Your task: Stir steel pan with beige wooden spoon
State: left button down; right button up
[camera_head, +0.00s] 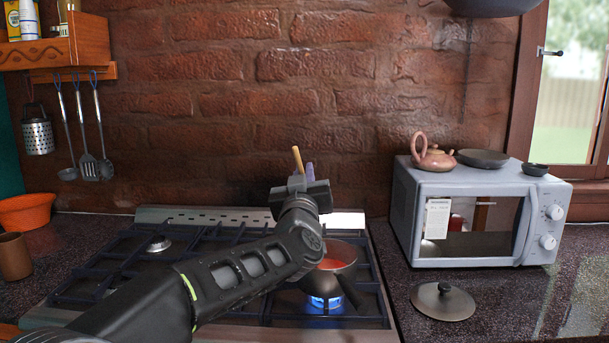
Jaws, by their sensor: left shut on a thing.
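The steel pan (343,255) sits on a lit burner at the right of the stove, with red content inside and its dark handle pointing to the front right. My left arm crosses in front of the stove, and my left gripper (302,184) is over the pan's back left side. It is shut on the beige wooden spoon (297,158), whose handle end sticks up above the gripper. The spoon's lower part is hidden behind my gripper and arm, so I cannot tell whether it touches the content. My right gripper is not in view.
The blue flame (324,302) burns under the pan. A grey lid (443,301) lies on the counter to the right. A white microwave (470,215) stands behind it with a teapot (433,157) on top. An orange bowl (26,211) and a brown cup (14,256) are at the left.

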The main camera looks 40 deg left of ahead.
pick_arm(q)
notch_tip(320, 180, up, 4)
jog(key=shift+f+p, duration=0.2)
jog(key=shift+p, duration=1)
